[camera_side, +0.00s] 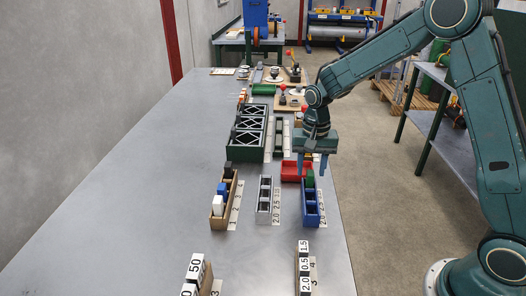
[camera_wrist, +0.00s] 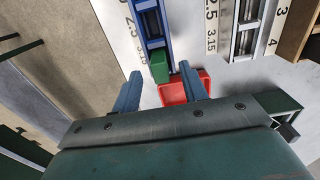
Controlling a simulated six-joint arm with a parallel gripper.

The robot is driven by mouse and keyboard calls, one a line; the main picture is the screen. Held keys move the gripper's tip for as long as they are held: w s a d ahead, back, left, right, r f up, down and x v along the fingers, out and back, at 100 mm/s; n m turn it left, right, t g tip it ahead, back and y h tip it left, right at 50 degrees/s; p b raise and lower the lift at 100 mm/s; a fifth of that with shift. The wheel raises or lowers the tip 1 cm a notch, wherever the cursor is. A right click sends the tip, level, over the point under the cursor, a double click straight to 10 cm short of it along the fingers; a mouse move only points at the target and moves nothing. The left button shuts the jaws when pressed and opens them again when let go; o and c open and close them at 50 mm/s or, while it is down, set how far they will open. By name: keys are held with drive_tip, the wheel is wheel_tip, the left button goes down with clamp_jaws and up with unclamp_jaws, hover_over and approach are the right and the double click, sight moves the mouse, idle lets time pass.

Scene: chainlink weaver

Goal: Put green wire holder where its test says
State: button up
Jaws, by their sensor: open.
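A green block (camera_side: 310,179), which looks like the green wire holder, sits at the far end of a blue rack (camera_side: 311,216). In the wrist view the green block (camera_wrist: 160,67) is at the rack's end nearest the red tray. My gripper (camera_side: 315,172) is open above that end of the rack. In the wrist view the green block lies between the two fingertips (camera_wrist: 160,72); I cannot tell how far below them it is. Nothing is held. A label strip (camera_wrist: 133,38) beside the blue rack shows sizes including 2.5 and 3.15.
A red tray (camera_side: 296,170) stands just behind the blue rack. A grey rack (camera_side: 264,200) with a size strip is to its left. A tan rack (camera_side: 219,212) holds black, blue and white blocks beside numbers. Numbered blocks (camera_side: 304,268) stand in front. The table's left side is clear.

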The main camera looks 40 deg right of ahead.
wheel_tip(320, 180, up, 12)
drive_tip(key=shift+r, duration=0.15)
idle(0.4)
drive_tip(key=shift+s, duration=0.1)
idle(0.4)
drive_tip(key=s+a+r+n+t, duration=0.1)
drive_tip(key=s+r+n, duration=0.1)
drive_tip(key=s+r, duration=0.3)
drive_tip(key=s+a+r+n+t, duration=0.1)
drive_tip(key=s+r+n+t, duration=0.15)
drive_tip(key=s, duration=0.55)
drive_tip(key=s+a+f+n+t, duration=0.1)
drive_tip(key=s+n, duration=0.3)
drive_tip(key=s, duration=0.8)
drive_tip(key=shift+s+a+f+t, duration=0.3)
drive_tip(key=shift+s+t, duration=0.1)
drive_tip(key=shift+t, duration=0.15)
